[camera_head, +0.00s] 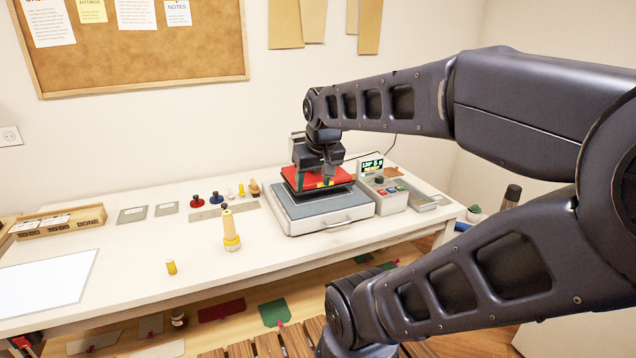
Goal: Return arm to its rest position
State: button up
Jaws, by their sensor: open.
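My gripper (326,174) hangs from my arm, which reaches in from the right over the table. It is over a press-like machine (322,217) with a grey bed and a red and black upper part (303,179). The fingers are dark against that red part, so their gap is hard to make out. I see nothing held in them. I cannot tell whether the fingers touch the machine.
The white table (150,262) holds a control box (388,197), a yellow bottle (231,232), a small yellow spool (171,267), several small stamps at the back and a wooden tray (57,223). The table's front middle is mostly clear. A slatted stool stands below.

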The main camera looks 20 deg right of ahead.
jog(key=shift+s+d+f, duration=0.15)
jog(key=shift+s+d, duration=0.1)
jog(key=shift+s, duration=0.45)
